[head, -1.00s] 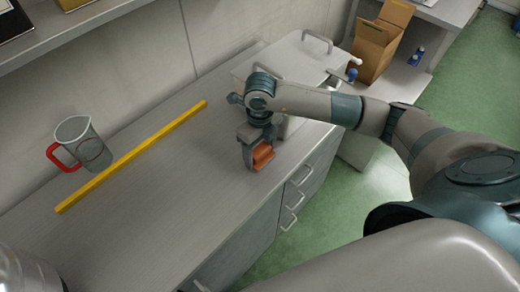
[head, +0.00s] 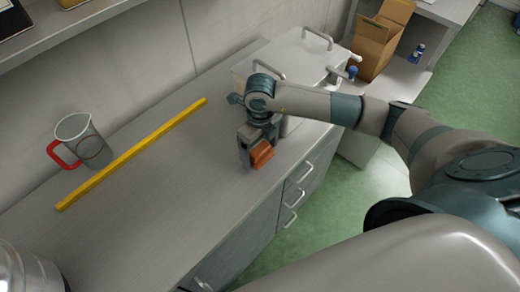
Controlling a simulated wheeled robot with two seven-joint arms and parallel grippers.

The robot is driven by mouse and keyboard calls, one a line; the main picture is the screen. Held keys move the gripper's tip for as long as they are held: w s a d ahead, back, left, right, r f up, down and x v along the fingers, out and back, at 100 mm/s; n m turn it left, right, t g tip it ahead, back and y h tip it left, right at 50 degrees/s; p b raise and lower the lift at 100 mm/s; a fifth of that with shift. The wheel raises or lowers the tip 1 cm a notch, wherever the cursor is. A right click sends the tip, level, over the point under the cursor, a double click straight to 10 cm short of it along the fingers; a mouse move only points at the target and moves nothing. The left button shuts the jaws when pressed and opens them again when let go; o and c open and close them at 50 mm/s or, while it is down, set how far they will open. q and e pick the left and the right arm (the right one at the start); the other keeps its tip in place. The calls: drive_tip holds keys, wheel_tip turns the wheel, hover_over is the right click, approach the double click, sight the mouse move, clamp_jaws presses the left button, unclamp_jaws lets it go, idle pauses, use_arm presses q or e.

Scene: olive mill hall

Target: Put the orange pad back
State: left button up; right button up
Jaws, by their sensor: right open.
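The orange pad (head: 261,154) is a small block at the front edge side of the grey counter (head: 160,200). My right gripper (head: 252,158) points down at it, with its fingers around or right beside the pad. The jaws are open. The pad's lower side and its contact with the counter are partly hidden by the fingers. My left gripper is not in view.
A yellow bar (head: 132,155) lies along the counter. A clear jug with a red handle (head: 84,143) stands behind it. A white lidded box (head: 300,58) is behind my right wrist. A cardboard box (head: 380,42) stands at the back right. A metal vessel (head: 22,270) is at lower left.

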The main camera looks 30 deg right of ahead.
sight(260, 149)
drive_tip(key=shift+r, duration=0.4)
wheel_tip(260, 149, up, 12)
drive_tip(key=b, duration=0.4)
drive_tip(key=shift+f, duration=0.25)
drive_tip(key=shift+a+f, duration=0.1)
